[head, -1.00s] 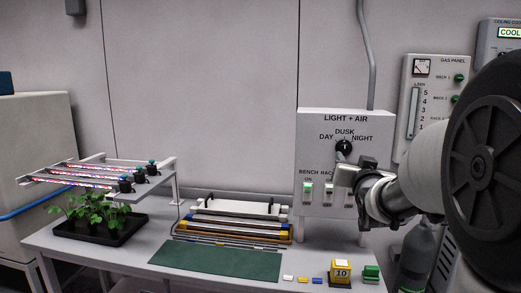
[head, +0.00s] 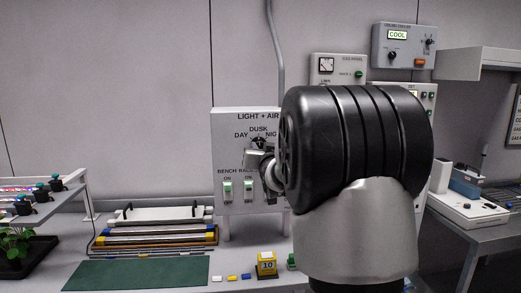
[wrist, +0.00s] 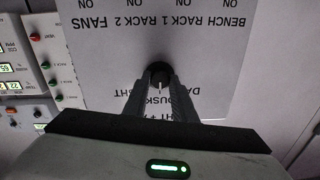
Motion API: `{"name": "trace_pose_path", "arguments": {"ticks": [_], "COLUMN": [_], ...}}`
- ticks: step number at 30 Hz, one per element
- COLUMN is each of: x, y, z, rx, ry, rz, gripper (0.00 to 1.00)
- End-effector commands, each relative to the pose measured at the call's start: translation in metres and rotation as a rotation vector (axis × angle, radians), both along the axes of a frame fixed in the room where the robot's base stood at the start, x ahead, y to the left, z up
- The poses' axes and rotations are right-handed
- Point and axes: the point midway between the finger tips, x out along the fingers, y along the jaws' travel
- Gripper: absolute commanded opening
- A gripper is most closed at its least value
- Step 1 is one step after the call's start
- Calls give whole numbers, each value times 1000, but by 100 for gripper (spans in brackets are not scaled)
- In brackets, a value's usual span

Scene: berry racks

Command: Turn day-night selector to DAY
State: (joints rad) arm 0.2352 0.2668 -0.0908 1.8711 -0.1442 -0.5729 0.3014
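The day-night selector (head: 258,142) is a round black knob on the white LIGHT + AIR panel (head: 223,150), with DAY at left, DUSK above and NIGHT at right. In the wrist view, which is upside down, the knob (wrist: 159,70) shows a white mark on its DUSK side. My gripper (wrist: 159,82) is open, its two grey fingers apart with tips close to either side of the knob. Whether they touch it I cannot tell. In the head view my gripper (head: 256,157) is just below the knob, and my arm hides the right part of the panel.
Rocker switches (head: 227,190) sit below the selector. The bench below holds a green mat (head: 140,273), a yellow block marked 10 (head: 267,263) and small coloured pieces. A gas panel (head: 330,67) and a COOL display box (head: 404,46) are at right.

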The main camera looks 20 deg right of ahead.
Motion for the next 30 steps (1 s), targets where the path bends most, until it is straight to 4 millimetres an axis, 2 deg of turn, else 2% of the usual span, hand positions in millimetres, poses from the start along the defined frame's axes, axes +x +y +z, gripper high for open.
{"name": "trace_pose_path", "arguments": {"ticks": [1, 3, 14, 30], "x": [0, 0, 0, 0], "y": [0, 0, 0, 0], "z": [0, 0, -3, -4], "rx": [0, 0, -58, -474], "ry": [0, 0, 15, 133], "rz": [0, 0, 0, 0], "gripper": [13, 2, 2, 2]}}
